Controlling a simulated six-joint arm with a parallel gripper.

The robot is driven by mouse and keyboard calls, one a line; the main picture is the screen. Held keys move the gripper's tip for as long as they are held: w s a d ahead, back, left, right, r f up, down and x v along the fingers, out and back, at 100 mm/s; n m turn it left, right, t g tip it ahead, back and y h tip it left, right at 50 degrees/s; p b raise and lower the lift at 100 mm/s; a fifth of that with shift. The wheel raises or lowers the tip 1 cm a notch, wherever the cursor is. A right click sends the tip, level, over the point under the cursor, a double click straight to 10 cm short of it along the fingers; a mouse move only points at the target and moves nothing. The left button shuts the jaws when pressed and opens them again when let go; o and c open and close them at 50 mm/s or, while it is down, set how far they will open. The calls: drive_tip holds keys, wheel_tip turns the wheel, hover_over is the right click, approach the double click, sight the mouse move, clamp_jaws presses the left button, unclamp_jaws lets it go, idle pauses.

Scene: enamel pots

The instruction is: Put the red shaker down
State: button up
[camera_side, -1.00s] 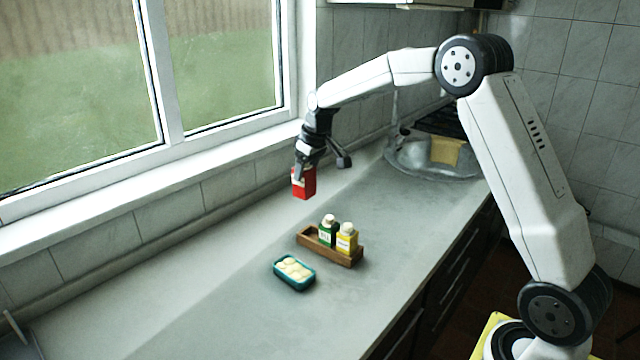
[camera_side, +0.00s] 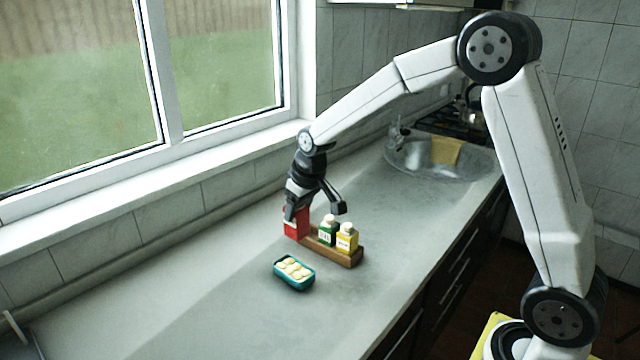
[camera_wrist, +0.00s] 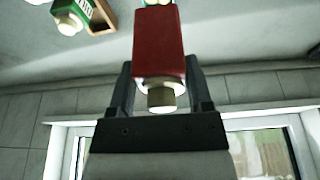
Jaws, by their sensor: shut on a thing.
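My gripper (camera_side: 292,212) is shut on the red shaker (camera_side: 298,226), which hangs nearly upright low over the counter at the left end of the wooden rack (camera_side: 345,258). In the wrist view the red shaker (camera_wrist: 158,50) sits between the two fingers of my gripper (camera_wrist: 160,85), its pale cap towards the camera. I cannot tell whether its base touches the counter. The rack holds a green shaker (camera_side: 327,233) and a yellow shaker (camera_side: 346,241). The rack's left end is partly hidden behind the red shaker. The wrist view shows the rack (camera_wrist: 104,18) apart from the red shaker.
A teal dish (camera_side: 295,284) with several pale round pieces stands in front of the rack. The window wall (camera_side: 230,192) runs behind the counter (camera_side: 200,300). A sink (camera_side: 415,160) with a yellow cloth lies at the back right. The counter at the left is clear.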

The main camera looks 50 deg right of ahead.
drive_tip(key=shift+f, duration=0.6)
drive_tip(key=shift+w, duration=0.15)
drive_tip(key=w+f, duration=0.9)
drive_tip(key=w, duration=0.4)
drive_tip(key=shift+d+f, duration=0.15)
drive_tip(key=shift+d, duration=0.25)
drive_tip(key=shift+w, duration=0.15)
drive_tip(key=shift+s+x, duration=0.15)
drive_tip(key=shift+x, duration=0.75)
drive_tip(key=shift+s+x, duration=0.15)
drive_tip(key=shift+x, duration=0.8)
